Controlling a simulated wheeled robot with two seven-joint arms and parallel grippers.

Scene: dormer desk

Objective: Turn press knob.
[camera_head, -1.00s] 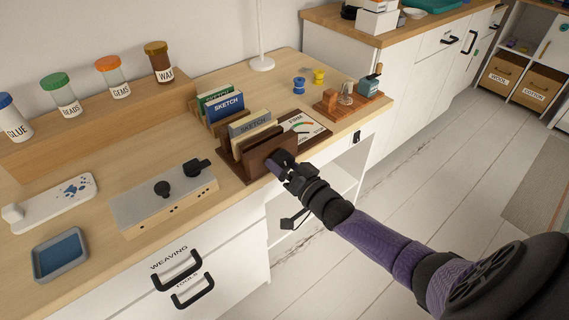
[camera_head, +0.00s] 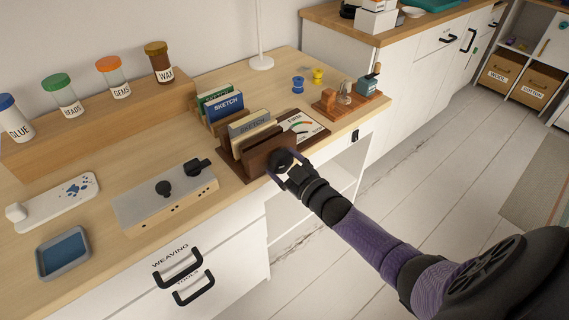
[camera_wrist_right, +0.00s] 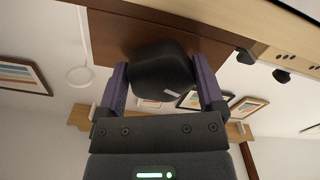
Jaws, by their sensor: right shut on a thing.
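The press (camera_head: 230,170) is a dark brown wooden stand on the desk, with upright boards and a dial card (camera_head: 306,122) on its right part. The black knob (camera_head: 283,158) is at its front right; it also shows large in the right wrist view (camera_wrist_right: 160,70). My right gripper (camera_head: 284,163) is shut on this knob, with one purple finger on either side of it in the right wrist view (camera_wrist_right: 163,82). The knob's far side, towards the press, is hidden. My left gripper is in neither view.
A grey box with black knobs (camera_head: 145,208), a blue tray (camera_head: 62,252) and a white holder (camera_head: 55,203) are to the left. Thread spools (camera_head: 298,86) and a wooden stand (camera_head: 328,104) are behind right. Labelled jars (camera_head: 120,80) line the raised shelf.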

